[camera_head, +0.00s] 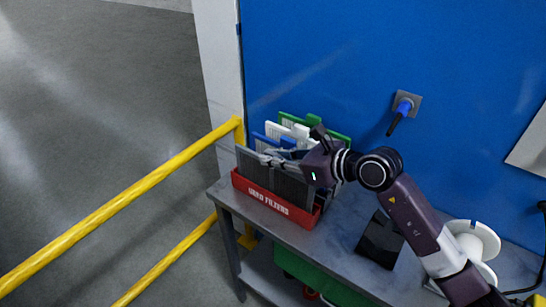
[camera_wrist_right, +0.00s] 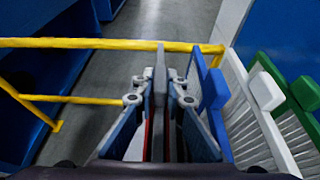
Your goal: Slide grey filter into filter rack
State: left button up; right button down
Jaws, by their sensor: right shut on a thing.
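My right gripper (camera_head: 278,157) is shut on the grey filter (camera_head: 262,176), at its top edge. In the right wrist view the two fingers (camera_wrist_right: 160,92) clamp the filter's thin grey edge (camera_wrist_right: 160,70) between them. The grey filter stands upright, its lower part behind the front wall of a red bin (camera_head: 272,201) with white lettering. Blue (camera_head: 288,142), white (camera_head: 283,130) and green (camera_head: 314,120) filters stand upright in a row behind it. The slots and the filter's bottom are hidden, so I cannot tell how it is seated. My left gripper is out of view.
The bin stands on the left end of a grey table (camera_head: 330,239). A black block (camera_head: 380,240) and a white round part (camera_head: 473,243) lie to the right. A blue wall (camera_head: 330,60) with a socket (camera_head: 404,104) rises behind. Yellow rails (camera_head: 130,193) run at left.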

jog(key=c, duration=1.9)
grip_release()
jog(key=shift+f, duration=0.15)
jog(key=shift+d, duration=0.1)
jog(key=shift+s+d, duration=0.1)
jog(key=shift+d, duration=0.1)
jog(key=v, duration=1.1)
jog(key=shift+s+d+r, duration=0.1)
jog(key=shift+s+r, duration=0.1)
jog(key=shift+r, duration=0.1)
jog(key=shift+f, duration=0.1)
